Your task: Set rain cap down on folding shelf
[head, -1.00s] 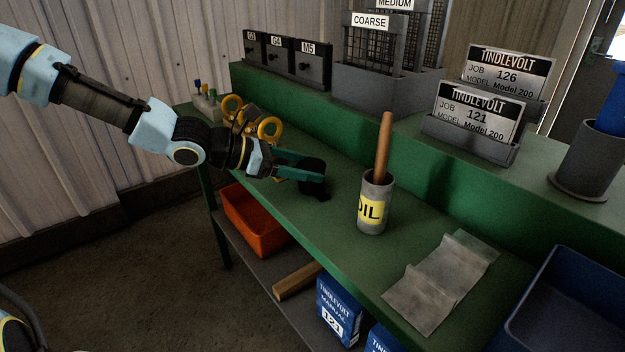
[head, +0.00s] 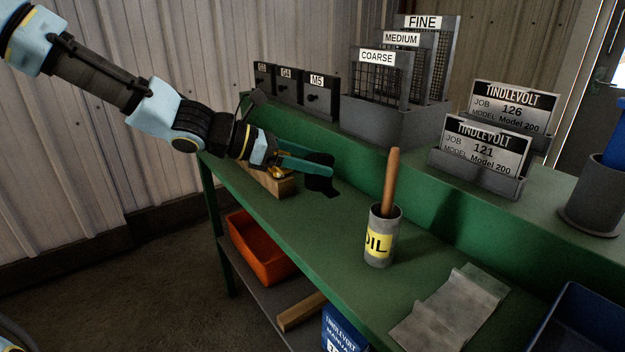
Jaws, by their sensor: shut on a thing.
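My gripper (head: 308,168) reaches in from the left over the far part of the green bench, its green fingers shut on a black piece. That piece, which I take to be the rain cap (head: 321,181), is dark, and its exact shape is hard to read. It appears above the bench top; whether it touches the surface cannot be told. I cannot identify a folding shelf in this view.
An oil can (head: 378,248) with a wooden handle stands on the green bench (head: 330,235). A grey cloth (head: 450,310) lies nearer. A wooden block (head: 268,182) with a brass part sits below my wrist. Job signs (head: 483,160) and screens (head: 385,75) stand on the raised ledge.

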